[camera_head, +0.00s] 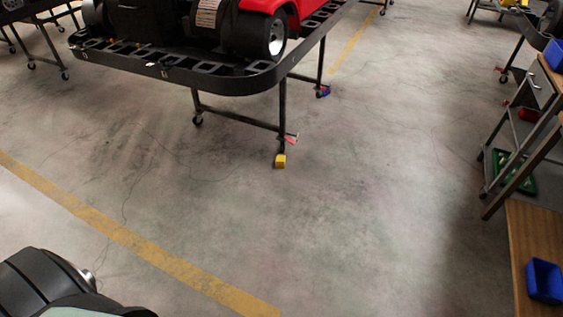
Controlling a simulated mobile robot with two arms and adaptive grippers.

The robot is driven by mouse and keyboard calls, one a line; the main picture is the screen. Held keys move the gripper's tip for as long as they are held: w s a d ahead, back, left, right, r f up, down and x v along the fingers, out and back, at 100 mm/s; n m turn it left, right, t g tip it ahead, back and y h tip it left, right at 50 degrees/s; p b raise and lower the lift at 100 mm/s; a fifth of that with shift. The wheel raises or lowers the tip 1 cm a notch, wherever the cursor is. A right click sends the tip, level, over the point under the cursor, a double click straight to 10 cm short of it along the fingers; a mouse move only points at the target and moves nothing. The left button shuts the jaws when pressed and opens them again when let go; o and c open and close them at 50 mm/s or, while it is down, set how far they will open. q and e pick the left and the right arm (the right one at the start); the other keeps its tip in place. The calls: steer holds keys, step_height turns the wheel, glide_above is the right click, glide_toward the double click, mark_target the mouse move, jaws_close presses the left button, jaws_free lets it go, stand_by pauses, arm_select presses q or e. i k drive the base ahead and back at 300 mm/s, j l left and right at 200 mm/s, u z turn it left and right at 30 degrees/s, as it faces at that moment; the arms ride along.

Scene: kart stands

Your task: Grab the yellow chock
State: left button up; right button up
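The yellow chock (280,161) is a small block on the concrete floor, at the foot of the near right leg of a kart stand (262,82). It sits just below that leg's caster, close to a small red part (291,138). I cannot tell whether it touches the wheel. Neither of my grippers shows. A dark rounded part of my own body is at the lower left, far from the chock.
A red kart (262,15) rests on the stand. At the right are a grey trolley (510,150) and a wooden bench (530,240) with a blue bin (544,281). A yellow floor line (140,245) crosses the lower left. The floor before the chock is clear.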

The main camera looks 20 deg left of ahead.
mark_target(280, 160)
steer(key=u, duration=0.6)
steer(key=i+l+u, duration=0.2)
steer(key=u, duration=0.15)
steer(key=i+l+u, duration=0.2)
steer(key=l+u, duration=0.2)
steer(key=i+l+u, duration=0.1)
steer(key=l+u, duration=0.25)
steer(key=l, duration=0.15)
steer(key=l+u, duration=0.4)
steer(key=i+l, duration=0.05)
